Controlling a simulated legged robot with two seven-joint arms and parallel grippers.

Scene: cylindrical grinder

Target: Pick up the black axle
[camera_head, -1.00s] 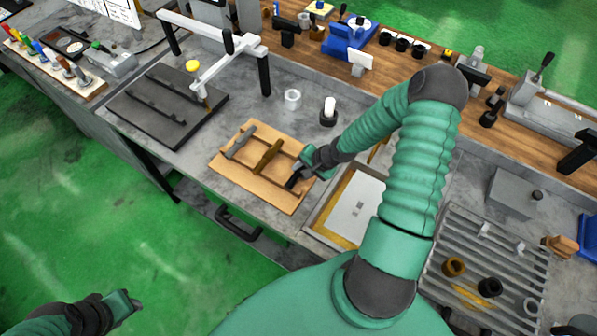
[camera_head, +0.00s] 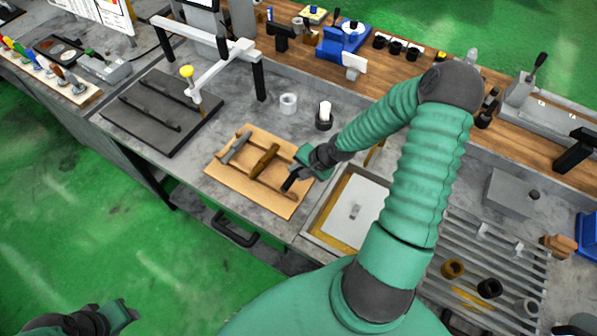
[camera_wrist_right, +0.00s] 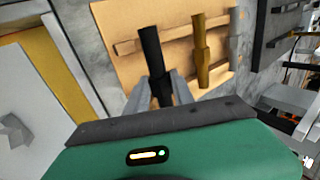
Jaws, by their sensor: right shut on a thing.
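The black axle (camera_wrist_right: 152,52) lies at the right end of a wooden board, across its raised rails. My right gripper (camera_wrist_right: 160,92) is shut on the axle, with one finger on each side of it in the wrist view. In the head view the axle (camera_head: 289,183) is mostly hidden by my right gripper (camera_head: 296,173), and only a dark end shows. I cannot tell whether it is clear of the rails. My left gripper (camera_head: 124,312) is at the bottom left above the green floor, too cut off to tell its jaws.
The wooden board (camera_head: 222,175) also holds a brass axle (camera_head: 264,160) and a grey axle (camera_head: 236,148). A framed tray with a white plate (camera_head: 352,213) is just right of it.

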